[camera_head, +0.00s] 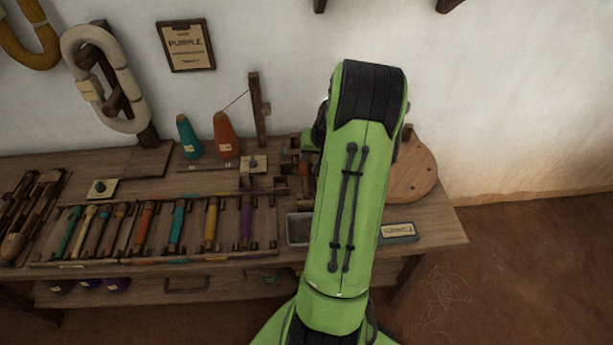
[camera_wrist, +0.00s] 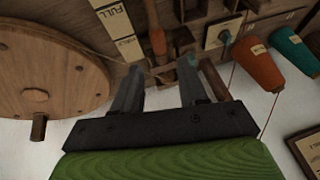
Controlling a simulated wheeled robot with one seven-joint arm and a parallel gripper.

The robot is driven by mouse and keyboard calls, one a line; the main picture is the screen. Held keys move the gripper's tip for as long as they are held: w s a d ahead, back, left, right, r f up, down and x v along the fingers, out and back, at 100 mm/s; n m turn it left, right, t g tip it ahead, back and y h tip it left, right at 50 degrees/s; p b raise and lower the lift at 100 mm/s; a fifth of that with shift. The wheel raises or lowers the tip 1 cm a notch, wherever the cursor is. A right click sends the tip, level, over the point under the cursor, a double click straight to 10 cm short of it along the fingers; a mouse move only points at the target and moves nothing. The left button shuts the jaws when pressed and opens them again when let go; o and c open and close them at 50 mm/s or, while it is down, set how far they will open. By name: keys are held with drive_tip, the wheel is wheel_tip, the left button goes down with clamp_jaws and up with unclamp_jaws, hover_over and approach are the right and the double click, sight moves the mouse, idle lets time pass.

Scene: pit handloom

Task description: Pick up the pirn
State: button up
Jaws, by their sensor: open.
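In the wrist view my gripper (camera_wrist: 160,72) is open, with two dark fingers pointing away from the camera. A slim reddish-brown pirn (camera_wrist: 154,28) lies ahead, its near end in line with the gap between the fingertips. I cannot tell how far beyond them it is. In the head view an orange-red piece shows at the wooden holder (camera_head: 304,170), partly hidden by my green arm, which also hides most of my gripper. Several coloured pirns lie in a rack on the bench, among them a purple one (camera_head: 246,222), a yellow one (camera_head: 211,222) and a teal one (camera_head: 177,225).
A teal cone (camera_head: 188,138) and an orange cone (camera_head: 226,136) stand at the bench's back, near an upright wooden post (camera_head: 258,110). A round wooden disc (camera_head: 412,172) is at right. A grey tray (camera_head: 298,229) sits beside my arm. A framed "PURPLE" sign (camera_head: 186,45) hangs above.

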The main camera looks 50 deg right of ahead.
sight(305, 169)
drive_tip(key=b+x, duration=0.1)
drive_tip(key=x, duration=0.3)
drive_tip(key=b+x, duration=0.1)
drive_tip(key=x, duration=0.3)
drive_tip(key=b+x, duration=0.2)
drive_tip(key=x, duration=0.2)
drive_tip(key=shift+d+f, duration=0.15)
drive_tip(key=shift+d, duration=0.15)
drive_tip(key=shift+c, duration=0.3)
clamp_jaws()
